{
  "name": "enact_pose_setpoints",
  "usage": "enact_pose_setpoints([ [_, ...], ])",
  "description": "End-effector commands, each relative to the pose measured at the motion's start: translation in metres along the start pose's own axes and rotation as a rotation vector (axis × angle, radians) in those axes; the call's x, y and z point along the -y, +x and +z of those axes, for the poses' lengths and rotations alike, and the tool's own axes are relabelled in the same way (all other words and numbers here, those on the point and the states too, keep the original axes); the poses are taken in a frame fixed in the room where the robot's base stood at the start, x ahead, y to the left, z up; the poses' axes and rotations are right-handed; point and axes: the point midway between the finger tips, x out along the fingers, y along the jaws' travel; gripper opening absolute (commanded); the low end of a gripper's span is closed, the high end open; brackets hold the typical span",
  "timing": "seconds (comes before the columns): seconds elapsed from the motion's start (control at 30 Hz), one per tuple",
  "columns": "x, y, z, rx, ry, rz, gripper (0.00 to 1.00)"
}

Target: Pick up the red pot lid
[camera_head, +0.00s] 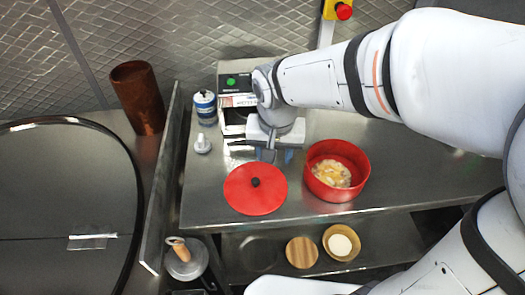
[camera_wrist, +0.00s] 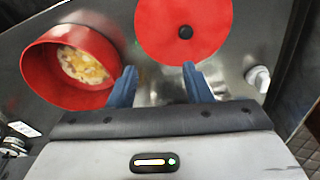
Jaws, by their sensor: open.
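The red pot lid (camera_head: 253,193) is a flat red disc with a black knob at its centre. It lies on the steel counter, left of the red pot (camera_head: 323,184), which is uncovered and has pale yellow food inside. In the wrist view the lid (camera_wrist: 204,35) is at the top middle, cut off by the frame edge, and the pot (camera_wrist: 42,80) is at the left. My gripper (camera_head: 271,153) is behind the lid in the head view. In the wrist view my gripper (camera_wrist: 158,75) has its two blue fingers apart, with nothing between them. The fingers are short of the knob.
A raised steel panel (camera_head: 163,180) borders the left. A lower shelf holds bowls (camera_head: 341,243). The counter right of the pot is clear.

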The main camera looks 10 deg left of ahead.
Motion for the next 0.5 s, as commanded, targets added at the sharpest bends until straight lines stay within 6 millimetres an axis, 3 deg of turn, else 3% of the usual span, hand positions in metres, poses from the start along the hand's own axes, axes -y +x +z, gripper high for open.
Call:
enact_pose_setpoints([
  [0.03,0.017,0.015,0.002,0.010,-0.010,0.005,0.45],
  [0.1,0.031,0.023,0.003,0.016,-0.011,0.009,0.45],
  [0.2,0.042,0.031,0.004,0.022,-0.009,0.013,0.45],
  [0.5,0.043,0.062,0.007,0.024,-0.005,0.015,0.45],
])
